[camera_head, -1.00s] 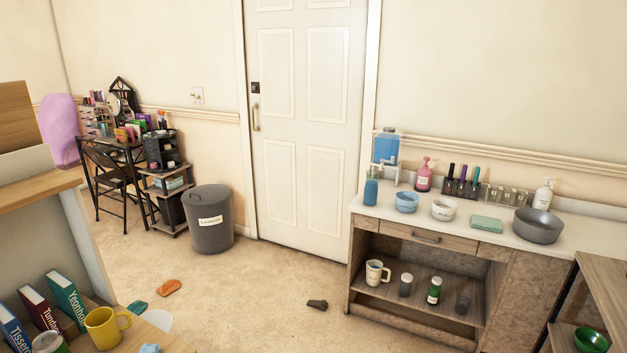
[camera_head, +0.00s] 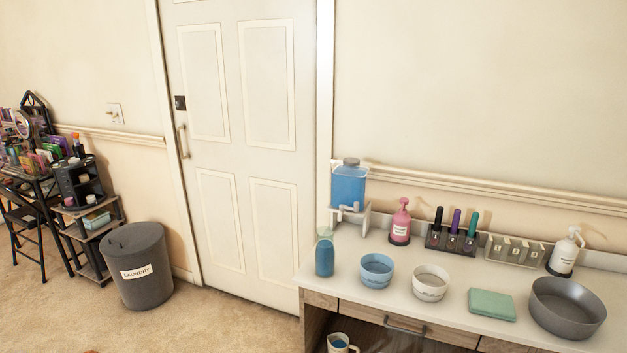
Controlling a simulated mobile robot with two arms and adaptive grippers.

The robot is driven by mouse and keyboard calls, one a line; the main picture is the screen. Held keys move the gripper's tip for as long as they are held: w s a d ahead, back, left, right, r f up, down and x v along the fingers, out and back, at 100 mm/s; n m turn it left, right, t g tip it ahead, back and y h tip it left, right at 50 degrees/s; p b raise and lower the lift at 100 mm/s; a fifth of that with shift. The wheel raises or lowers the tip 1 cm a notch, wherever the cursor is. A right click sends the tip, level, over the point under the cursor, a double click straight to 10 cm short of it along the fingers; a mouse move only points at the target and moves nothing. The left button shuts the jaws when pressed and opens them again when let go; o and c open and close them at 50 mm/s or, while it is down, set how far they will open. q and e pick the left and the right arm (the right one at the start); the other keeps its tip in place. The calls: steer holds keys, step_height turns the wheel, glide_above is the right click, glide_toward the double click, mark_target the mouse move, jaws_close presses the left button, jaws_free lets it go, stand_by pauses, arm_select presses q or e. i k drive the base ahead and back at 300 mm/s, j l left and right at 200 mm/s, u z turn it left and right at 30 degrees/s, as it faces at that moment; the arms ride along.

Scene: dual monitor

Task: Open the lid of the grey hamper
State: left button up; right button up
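The grey hamper (camera_head: 140,268) is a round, dark grey bin with a white label reading LAUNDRY. It stands upright on the carpet at the lower left, left of the white door. Its lid (camera_head: 131,237) is shut on top, with a darker curved mark showing on it.
A white door (camera_head: 240,150) stands behind the hamper. A counter (camera_head: 400,290) with bowls, bottles and a grey basin (camera_head: 567,307) fills the right side. A small shelf (camera_head: 90,220) and a cluttered vanity table stand left of the hamper. Carpet (camera_head: 60,310) in front of the hamper is clear.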

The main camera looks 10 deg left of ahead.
mark_target(132, 239)
steer(key=i+j+u, duration=0.25)
steer(key=i+u, duration=0.2)
steer(key=i+j+u, duration=0.1)
steer(key=i+u, duration=0.65)
steer(key=u, duration=0.15)
steer(key=i+l+u, duration=0.25)
steer(key=i+u, duration=0.2)
